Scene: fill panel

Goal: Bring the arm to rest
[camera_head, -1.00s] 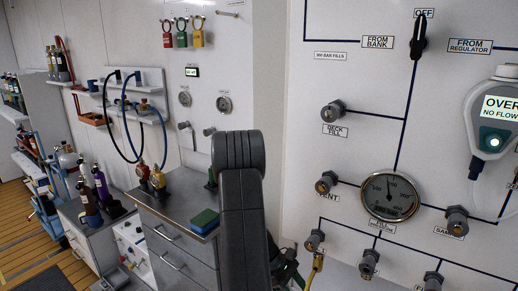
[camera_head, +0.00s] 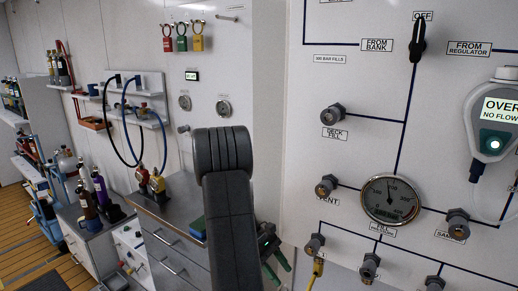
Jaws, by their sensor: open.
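My arm's dark grey link (camera_head: 230,210) rises in the middle of the head view, in front of the drawer cabinet and the panel's left edge. My gripper (camera_head: 281,272) shows just right of this link, low in the picture. It is dark with green fingers, which stand apart with nothing seen between them. Part of the gripper is hidden behind the link.
The white fill panel (camera_head: 345,90) with gauge (camera_head: 391,200), knobs and fittings stands at the right. A yellow-ended fitting (camera_head: 318,265) is close right of my gripper.

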